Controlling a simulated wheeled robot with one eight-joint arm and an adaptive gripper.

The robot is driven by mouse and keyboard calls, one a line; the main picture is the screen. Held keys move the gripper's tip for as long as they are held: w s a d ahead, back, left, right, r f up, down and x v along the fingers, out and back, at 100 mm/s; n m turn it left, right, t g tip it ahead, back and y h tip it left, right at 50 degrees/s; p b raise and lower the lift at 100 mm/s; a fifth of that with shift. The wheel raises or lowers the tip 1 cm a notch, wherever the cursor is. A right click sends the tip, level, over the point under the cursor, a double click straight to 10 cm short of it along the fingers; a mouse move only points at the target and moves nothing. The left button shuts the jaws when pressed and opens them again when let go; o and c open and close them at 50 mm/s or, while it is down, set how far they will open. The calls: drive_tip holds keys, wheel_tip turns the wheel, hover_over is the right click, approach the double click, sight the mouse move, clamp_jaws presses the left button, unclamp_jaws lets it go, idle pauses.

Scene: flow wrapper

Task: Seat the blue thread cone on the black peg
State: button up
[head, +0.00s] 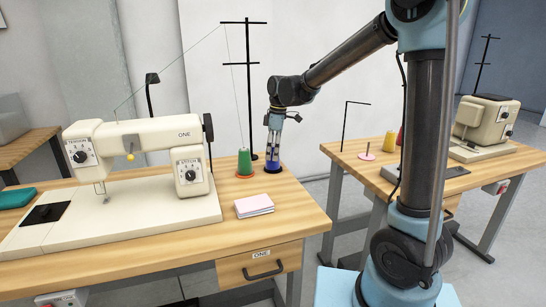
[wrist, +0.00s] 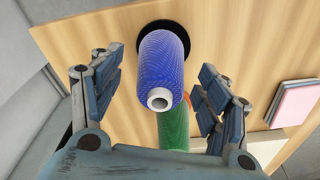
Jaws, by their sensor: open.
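The blue thread cone (head: 272,160) stands upright over a round black base (head: 272,171) at the right back of the near table, by the thread stand. The wrist view shows the cone (wrist: 163,65) from above, with its pale hollow tip towards me and the black base (wrist: 142,48) around its far end. No peg shows; any peg inside the cone is hidden. My gripper (head: 273,150) points down over the cone. In the wrist view my gripper (wrist: 158,78) is open, one finger on each side of the cone, with visible gaps.
A green cone (head: 244,160) on an orange-red base stands close to the left. A thread stand (head: 250,90) rises just behind. A sewing machine (head: 140,160) fills the table's left. A pink-and-white stack (head: 254,206) lies in front. A second table (head: 345,152) is to the right.

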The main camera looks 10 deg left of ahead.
drive_tip(key=r, duration=0.6)
drive_tip(key=d+r, duration=0.1)
drive_tip(key=r, duration=0.2)
drive_tip(key=shift+w+d+r, duration=0.1)
drive_tip(key=shift+w+r, duration=0.1)
drive_tip(key=shift+r, duration=0.15)
drive_tip(key=s+d+f+m, duration=0.1)
drive_tip(key=s+d+m, duration=0.2)
drive_tip(key=d, duration=0.5)
drive_tip(key=s+d+f+m+t, duration=0.1)
drive_tip(key=s+d+m, duration=0.15)
drive_tip(key=d, duration=0.55)
drive_tip(key=s+d+f+m, duration=0.1)
drive_tip(key=s+d+m, duration=0.25)
drive_tip(key=d, duration=0.55)
drive_tip(key=s+d+f+m+t+h, duration=0.1)
drive_tip(key=s+d+f+m, duration=0.9)
drive_tip(key=s+d+f, duration=0.5)
drive_tip(key=shift+m, duration=0.3)
